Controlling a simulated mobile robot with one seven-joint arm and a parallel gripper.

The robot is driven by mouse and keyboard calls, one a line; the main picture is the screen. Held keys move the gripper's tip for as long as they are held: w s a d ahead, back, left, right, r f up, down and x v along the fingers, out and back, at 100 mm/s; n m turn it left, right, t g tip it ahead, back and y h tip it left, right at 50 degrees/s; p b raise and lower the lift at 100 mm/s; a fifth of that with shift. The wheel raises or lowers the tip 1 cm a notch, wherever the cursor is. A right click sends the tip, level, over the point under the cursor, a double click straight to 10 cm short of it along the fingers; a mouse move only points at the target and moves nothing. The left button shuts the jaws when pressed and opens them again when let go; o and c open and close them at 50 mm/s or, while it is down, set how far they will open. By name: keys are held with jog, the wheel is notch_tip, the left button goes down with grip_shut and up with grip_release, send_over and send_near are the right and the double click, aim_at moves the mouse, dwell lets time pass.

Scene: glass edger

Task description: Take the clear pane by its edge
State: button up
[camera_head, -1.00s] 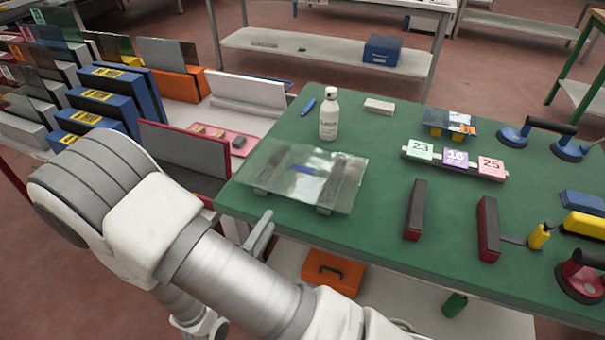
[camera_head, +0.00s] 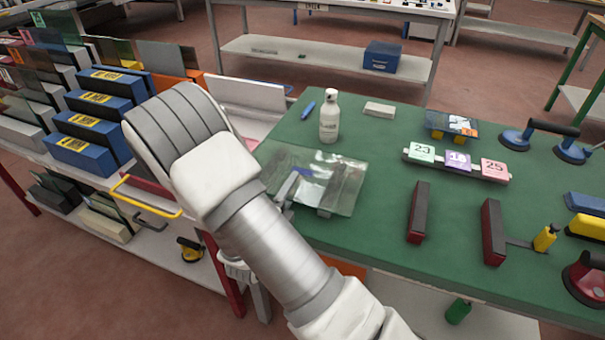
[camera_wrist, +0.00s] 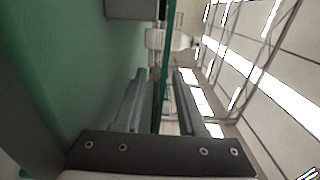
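The clear pane (camera_head: 330,178) lies flat, raised on dark supports at the left end of the green table. In the wrist view the pane (camera_wrist: 165,62) shows edge-on as a thin green strip running between my fingers. My gripper (camera_head: 287,190) is at the pane's near left edge in the head view, partly hidden by my arm. In the wrist view my gripper (camera_wrist: 161,78) is open, one finger on each side of the pane, with visible gaps.
A white bottle (camera_head: 329,118) stands just behind the pane on the green table (camera_head: 385,145). A blue marker (camera_head: 308,110) and a pale block (camera_head: 379,108) lie near it. Numbered tiles (camera_head: 457,161) and two dark red bars (camera_head: 418,212) are to the right. Racks with blue boxes (camera_head: 85,155) stand left.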

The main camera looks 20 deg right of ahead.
aim_at(303, 172)
jog(key=x, duration=0.3)
jog(key=shift+w+d, duration=0.1)
jog(key=shift+d, duration=0.1)
jog(key=shift+c, duration=0.2)
grip_shut()
dwell(1.1)
